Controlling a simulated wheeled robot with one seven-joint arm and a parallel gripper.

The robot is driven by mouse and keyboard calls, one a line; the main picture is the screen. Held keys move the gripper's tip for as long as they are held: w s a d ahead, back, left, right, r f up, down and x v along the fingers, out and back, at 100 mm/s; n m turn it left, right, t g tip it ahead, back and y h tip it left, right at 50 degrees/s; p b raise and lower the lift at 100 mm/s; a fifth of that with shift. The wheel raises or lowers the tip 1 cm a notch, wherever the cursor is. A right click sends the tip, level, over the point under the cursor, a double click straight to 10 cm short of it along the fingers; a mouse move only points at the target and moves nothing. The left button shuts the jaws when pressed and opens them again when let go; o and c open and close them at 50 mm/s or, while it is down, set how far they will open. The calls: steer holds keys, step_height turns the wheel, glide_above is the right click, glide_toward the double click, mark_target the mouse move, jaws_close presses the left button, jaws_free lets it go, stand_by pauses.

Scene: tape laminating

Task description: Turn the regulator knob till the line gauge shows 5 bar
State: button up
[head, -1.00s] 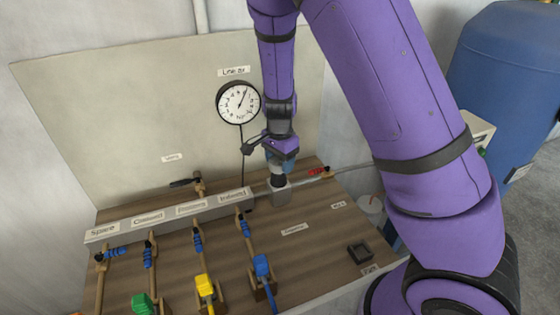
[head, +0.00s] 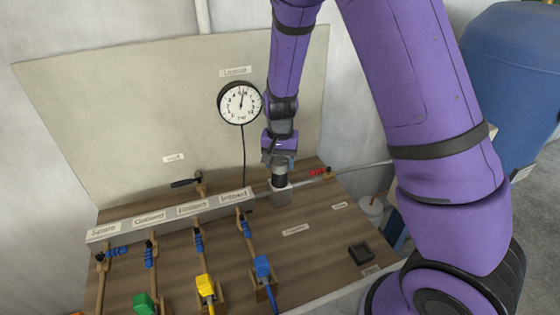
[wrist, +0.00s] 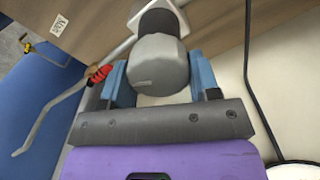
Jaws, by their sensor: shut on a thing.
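The line gauge (head: 240,103) is a round white dial with a black rim on the back panel. Its needle points almost straight up, leaning slightly right; the numbers are too small to read surely. The regulator knob (wrist: 161,66) is a grey cylinder with a pale mark line on its face. My gripper (head: 280,166) reaches down onto the regulator at the right end of the grey manifold. In the wrist view its two blue fingers stand on either side of the knob, shut on it. In the head view the fingers mostly hide the knob.
The manifold (head: 170,216) carries several labels, with blue-handled branch valves in front. A black-handled valve (head: 185,182) stands behind it. A red-handled valve (head: 318,172) sits on the pipe to the right. Green, yellow and blue connectors line the front. A small black tray (head: 361,252) lies at right.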

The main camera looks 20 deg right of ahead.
mark_target(280, 159)
stand_by(0.4)
steer(key=o, duration=0.9)
step_height(280, 159, up, 11)
steer(key=shift+f, duration=0.1)
stand_by(0.4)
steer(key=s+d+r+n+t+y, duration=0.1)
steer(key=s+d+r+n+t, duration=0.3)
steer(key=s+r, duration=1.05)
steer(key=shift+n+t+h, duration=0.5)
steer(key=shift+n+t, duration=0.1)
steer(key=shift+n, duration=0.2)
steer(key=s+d+r, duration=0.1)
steer(key=s+r, duration=0.1)
steer(key=s, duration=0.2)
steer(key=s+r, duration=0.2)
steer(key=s, duration=0.2)
steer(key=s+d+r, duration=0.1)
steer(key=s, duration=0.4)
steer(key=shift+d+r, duration=0.35)
steer(key=shift+r, duration=0.05)
